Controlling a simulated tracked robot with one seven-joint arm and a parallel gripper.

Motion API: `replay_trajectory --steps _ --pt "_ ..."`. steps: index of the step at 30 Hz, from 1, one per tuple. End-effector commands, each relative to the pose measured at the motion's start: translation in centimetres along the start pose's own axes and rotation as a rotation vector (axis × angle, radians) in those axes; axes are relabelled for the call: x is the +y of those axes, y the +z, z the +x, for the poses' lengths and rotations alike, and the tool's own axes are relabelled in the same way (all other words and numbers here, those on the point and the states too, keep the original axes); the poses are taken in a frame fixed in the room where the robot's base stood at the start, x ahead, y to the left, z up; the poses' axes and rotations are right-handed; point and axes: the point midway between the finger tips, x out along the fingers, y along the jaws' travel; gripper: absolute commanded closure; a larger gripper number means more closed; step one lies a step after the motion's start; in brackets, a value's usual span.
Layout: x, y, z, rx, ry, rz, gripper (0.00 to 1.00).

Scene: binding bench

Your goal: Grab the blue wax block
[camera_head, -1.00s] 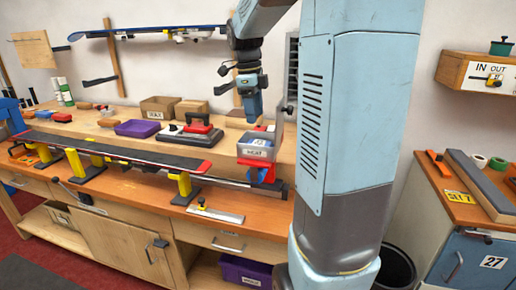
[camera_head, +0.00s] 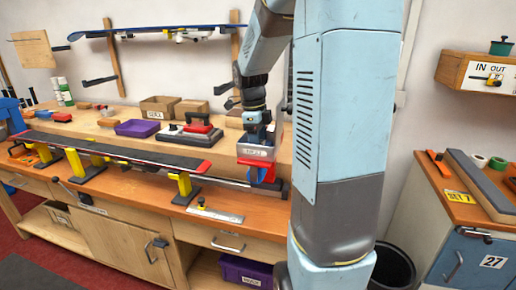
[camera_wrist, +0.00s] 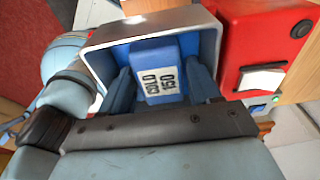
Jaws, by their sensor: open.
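The blue wax block (camera_wrist: 153,55) has a white label with dark print and shows in the wrist view inside a grey-rimmed bin (camera_wrist: 120,40). My gripper (camera_wrist: 160,82) is open, with one blue finger on each side of the block. I cannot tell whether the fingers touch it. In the head view my gripper (camera_head: 258,138) points down into the labelled bin (camera_head: 256,153), and the block is hidden there.
A red device (camera_wrist: 262,45) stands right beside the bin in the wrist view. On the bench behind are a red-and-black tool (camera_head: 195,128), a purple tray (camera_head: 137,128) and a cardboard box (camera_head: 158,107). A long dark ski or board (camera_head: 110,150) lies across the front left.

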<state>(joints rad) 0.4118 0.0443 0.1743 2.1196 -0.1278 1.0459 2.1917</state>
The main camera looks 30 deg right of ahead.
Motion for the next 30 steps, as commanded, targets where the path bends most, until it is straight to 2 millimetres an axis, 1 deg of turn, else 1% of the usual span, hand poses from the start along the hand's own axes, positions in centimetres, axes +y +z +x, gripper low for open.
replay_trajectory --steps 5,18,26,30 --pt "0.0 0.0 0.0 0.000 0.000 0.000 0.38" --pt "0.0 0.0 0.0 0.000 0.000 0.000 0.79" --pt "0.0 0.0 -0.2 -0.001 -0.001 0.000 0.79" --pt "0.0 -0.1 -1.6 -0.002 -0.003 0.000 0.79"
